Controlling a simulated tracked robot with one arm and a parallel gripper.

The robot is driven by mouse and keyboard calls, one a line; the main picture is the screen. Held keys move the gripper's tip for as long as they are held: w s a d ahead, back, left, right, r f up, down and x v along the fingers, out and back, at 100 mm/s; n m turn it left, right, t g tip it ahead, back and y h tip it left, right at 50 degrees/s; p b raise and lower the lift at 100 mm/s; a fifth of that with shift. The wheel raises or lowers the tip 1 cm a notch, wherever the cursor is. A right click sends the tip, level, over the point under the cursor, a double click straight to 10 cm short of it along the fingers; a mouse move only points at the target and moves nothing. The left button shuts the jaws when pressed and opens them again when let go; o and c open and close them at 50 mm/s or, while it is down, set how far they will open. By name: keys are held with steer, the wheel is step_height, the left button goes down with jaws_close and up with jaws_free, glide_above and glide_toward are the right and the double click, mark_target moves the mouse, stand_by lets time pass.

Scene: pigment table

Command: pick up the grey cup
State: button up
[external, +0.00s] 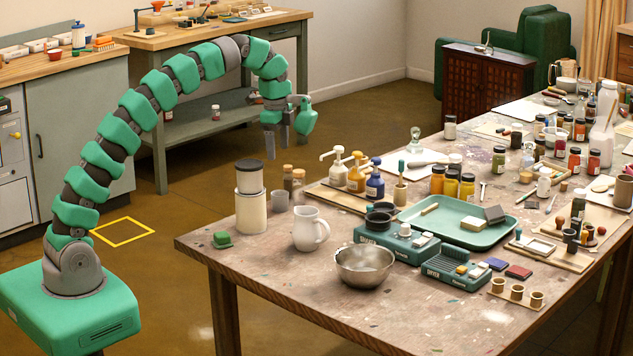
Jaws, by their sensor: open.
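The grey cup (278,201) is a small, plain cup standing upright near the left edge of the paint-spotted table. It sits between a tall cream canister with a dark lid (250,203) and a white pitcher (309,231). My gripper (277,143) is open and empty, pointing down. In the picture it appears above the cup, clearly apart from it. How far it is from the cup in depth cannot be told from this one view.
Small corked bottles (298,184) stand close behind the cup. A green block (222,240) is at the front left. Table (290,283) is bare in front.

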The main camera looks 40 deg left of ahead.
steer(key=f, duration=0.2)
steer(key=b, duration=0.2)
glide_above(280, 194)
steer(key=s+d, duration=0.2)
step_height(280, 194, down, 8)
steer(key=shift+r, duration=0.15)
steer(key=shift+w+a+f+b, duration=0.15)
steer(key=shift+f+b, duration=0.4)
steer(key=shift+f, duration=0.8)
steer(key=shift+w+a+f+b, duration=0.1)
steer(key=shift+f+b, duration=0.45)
steer(key=shift+f, duration=0.75)
steer(key=shift+r, duration=0.1)
steer(key=c, duration=1.1)
